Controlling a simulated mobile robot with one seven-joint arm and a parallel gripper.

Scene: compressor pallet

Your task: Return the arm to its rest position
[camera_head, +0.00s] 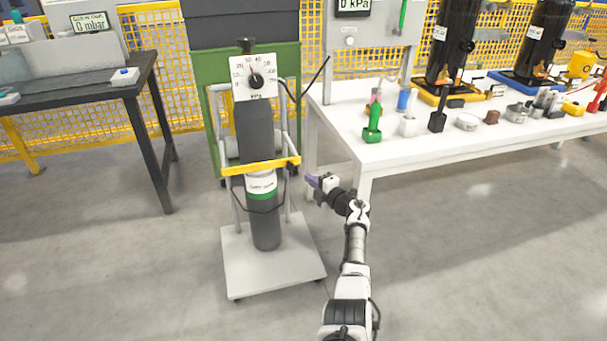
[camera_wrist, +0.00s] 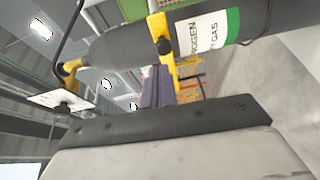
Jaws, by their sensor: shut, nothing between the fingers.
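My gripper (camera_head: 313,181) is at the end of my outstretched arm, in the lower middle of the head view. It is just right of the gas cylinder trolley and left of the white table. The fingers (camera_wrist: 158,88) show in the wrist view as a closed purple-grey pair with nothing between them. The dark gas cylinder (camera_head: 262,215), with a green and white label, stands upright on its trolley. In the wrist view the cylinder (camera_wrist: 140,45) lies sideways across the top, close behind the fingers. I cannot tell whether the gripper touches the trolley.
The trolley (camera_head: 275,272) has a yellow bar (camera_head: 262,166) and a pressure gauge (camera_head: 254,77) on top. The white table (camera_head: 420,152) at right carries coloured fittings and dark cylinders. A dark bench (camera_head: 85,92) stands at left. The floor at lower right is clear.

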